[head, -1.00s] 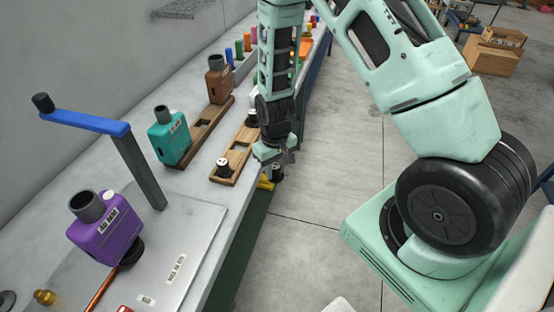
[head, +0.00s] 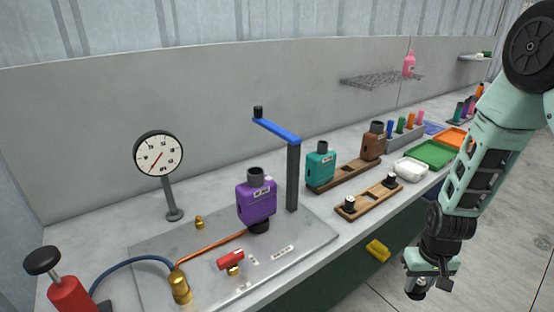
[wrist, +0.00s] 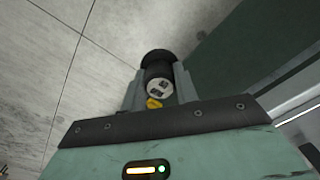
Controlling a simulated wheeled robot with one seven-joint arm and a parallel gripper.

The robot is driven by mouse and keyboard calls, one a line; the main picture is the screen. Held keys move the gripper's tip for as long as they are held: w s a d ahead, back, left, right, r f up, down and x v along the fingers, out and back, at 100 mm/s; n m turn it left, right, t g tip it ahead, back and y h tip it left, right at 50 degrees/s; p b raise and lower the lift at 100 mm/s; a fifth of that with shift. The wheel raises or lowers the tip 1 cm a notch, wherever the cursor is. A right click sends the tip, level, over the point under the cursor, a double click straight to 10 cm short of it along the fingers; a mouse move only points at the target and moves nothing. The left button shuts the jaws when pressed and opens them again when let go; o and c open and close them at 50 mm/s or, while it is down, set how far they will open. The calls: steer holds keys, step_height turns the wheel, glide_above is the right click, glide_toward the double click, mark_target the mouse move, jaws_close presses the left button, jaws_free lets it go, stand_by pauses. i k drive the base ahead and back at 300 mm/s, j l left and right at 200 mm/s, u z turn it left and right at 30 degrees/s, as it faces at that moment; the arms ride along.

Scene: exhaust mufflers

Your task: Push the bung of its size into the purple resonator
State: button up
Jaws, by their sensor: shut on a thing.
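The purple resonator (head: 257,203) stands upright on a grey metal plate, with a dark open neck (head: 256,175) on top and a white label on its side. My gripper (head: 416,287) hangs in front of the bench at the right, well away from the resonator. It is shut on a black bung (head: 421,293). In the wrist view the bung (wrist: 158,73) sits between the fingers, with a pale marked top and a wider dark end; its marking is too small to read. Two more bungs, a near one (head: 349,203) and a far one (head: 391,180), stand in a wooden holder (head: 370,203).
A post with a blue arm (head: 276,130) rises just right of the resonator. A pressure gauge (head: 158,156), a red valve handle (head: 231,260) and a red pump (head: 70,294) stand left and front. Teal (head: 320,166) and brown (head: 373,144) resonators sit on a wooden rack behind the bung holder.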

mark_target(256, 197)
steer(key=k, duration=0.6)
steer(key=u, duration=1.15)
steer(key=i+l, duration=0.1)
steer(key=l, duration=0.5)
steer(key=i+l+u, duration=0.1)
steer(key=l, duration=1.15)
